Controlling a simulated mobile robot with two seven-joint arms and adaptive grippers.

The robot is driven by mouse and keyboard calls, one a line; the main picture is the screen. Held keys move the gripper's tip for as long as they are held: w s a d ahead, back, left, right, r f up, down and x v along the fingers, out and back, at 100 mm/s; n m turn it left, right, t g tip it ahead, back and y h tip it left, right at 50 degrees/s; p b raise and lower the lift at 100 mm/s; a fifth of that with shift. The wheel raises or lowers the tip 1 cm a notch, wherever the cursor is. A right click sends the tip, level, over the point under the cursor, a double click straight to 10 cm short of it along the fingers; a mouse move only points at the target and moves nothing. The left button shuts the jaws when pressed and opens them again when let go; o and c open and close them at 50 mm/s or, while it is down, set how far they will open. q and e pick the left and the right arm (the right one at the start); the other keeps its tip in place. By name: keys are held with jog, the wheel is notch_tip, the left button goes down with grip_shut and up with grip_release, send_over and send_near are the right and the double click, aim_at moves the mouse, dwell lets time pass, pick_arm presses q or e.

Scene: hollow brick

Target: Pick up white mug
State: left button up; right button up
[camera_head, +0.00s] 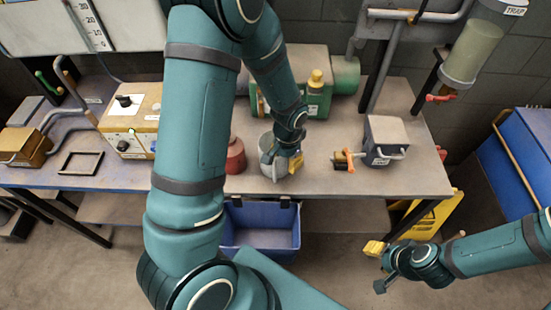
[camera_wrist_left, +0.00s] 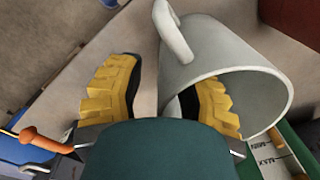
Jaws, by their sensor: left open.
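The white mug (camera_head: 277,173) stands near the front edge of the workbench, partly hidden by my left gripper (camera_head: 283,162). In the left wrist view the mug (camera_wrist_left: 225,55) fills the upper right, with its mouth towards the camera and its handle at the upper left of its body. My left gripper (camera_wrist_left: 160,95) is open at the mug. One yellow finger shows within the mug's mouth, and the other is outside on the handle side. Whether either touches the wall I cannot tell. My right gripper (camera_head: 377,267) is open and empty, in front of the bench at the lower right.
A red container (camera_head: 235,156) stands just left of the mug. A grey box (camera_head: 385,141) and an orange-handled valve (camera_head: 346,160) are to its right. A green machine (camera_head: 304,85) stands behind. A blue bin (camera_head: 262,238) hangs below the bench front.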

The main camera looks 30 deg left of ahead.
pick_arm(q)
jog(key=shift+c, duration=0.3)
grip_shut()
jog(key=shift+r, duration=0.1)
